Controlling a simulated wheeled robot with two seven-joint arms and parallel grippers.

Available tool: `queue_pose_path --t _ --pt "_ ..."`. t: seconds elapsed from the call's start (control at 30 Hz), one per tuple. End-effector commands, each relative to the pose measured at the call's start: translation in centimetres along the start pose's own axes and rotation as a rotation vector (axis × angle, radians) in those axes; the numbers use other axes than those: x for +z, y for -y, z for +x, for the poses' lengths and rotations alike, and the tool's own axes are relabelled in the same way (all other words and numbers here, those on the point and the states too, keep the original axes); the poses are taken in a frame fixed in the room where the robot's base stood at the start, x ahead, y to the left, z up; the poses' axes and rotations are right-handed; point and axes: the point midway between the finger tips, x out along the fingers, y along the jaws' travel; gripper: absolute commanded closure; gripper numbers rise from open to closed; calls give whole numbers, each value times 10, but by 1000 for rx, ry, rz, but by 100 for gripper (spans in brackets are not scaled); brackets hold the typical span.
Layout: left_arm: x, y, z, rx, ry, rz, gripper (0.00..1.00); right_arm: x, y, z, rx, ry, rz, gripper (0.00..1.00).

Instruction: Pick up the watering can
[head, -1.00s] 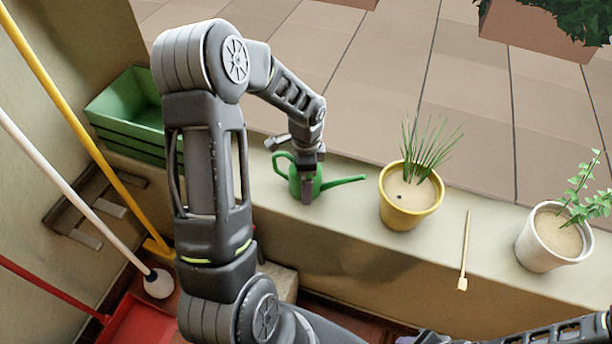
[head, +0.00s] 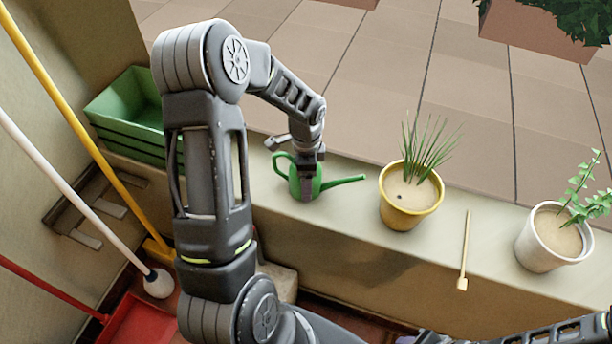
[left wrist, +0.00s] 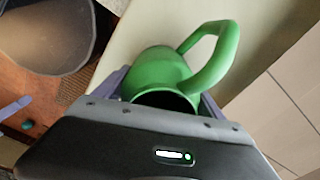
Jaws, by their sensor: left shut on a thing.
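The green watering can (head: 293,182) stands on the ledge, its handle to the left and its long spout pointing right. It also shows in the left wrist view (left wrist: 160,72), with its body between my fingers and its handle rising beyond them. My left gripper (head: 306,190) reaches down over the can and is shut on its body. The can looks upright and at ledge level; whether it touches the ledge is hard to tell. The fingertips are partly hidden. My right gripper is not in view; only part of an arm shows at the bottom right.
On the ledge (head: 345,225), a yellow pot (head: 408,212) with a spiky plant stands right of the spout. Further right are a thin wooden stick (head: 465,250) and a white pot (head: 540,250). Long-handled tools lean at the left wall.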

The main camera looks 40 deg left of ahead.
Motion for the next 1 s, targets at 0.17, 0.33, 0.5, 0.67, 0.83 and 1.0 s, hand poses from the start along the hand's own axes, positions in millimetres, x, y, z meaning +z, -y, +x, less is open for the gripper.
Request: queue_pose_path --t 0.17,0.33,0.5,0.67,0.83,1.0 --pt "0 0 0 -1 0 0 66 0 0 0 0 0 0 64" --pt "0 1 -5 -2 0 0 66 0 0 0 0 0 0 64" --pt "0 1 -26 -5 -1 0 66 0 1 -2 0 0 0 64" --pt "0 1 -57 -6 -2 0 66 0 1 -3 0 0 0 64" --pt "0 1 -87 -4 -2 -1 66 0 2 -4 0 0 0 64" --pt "0 0 -100 -1 -1 0 66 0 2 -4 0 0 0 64"
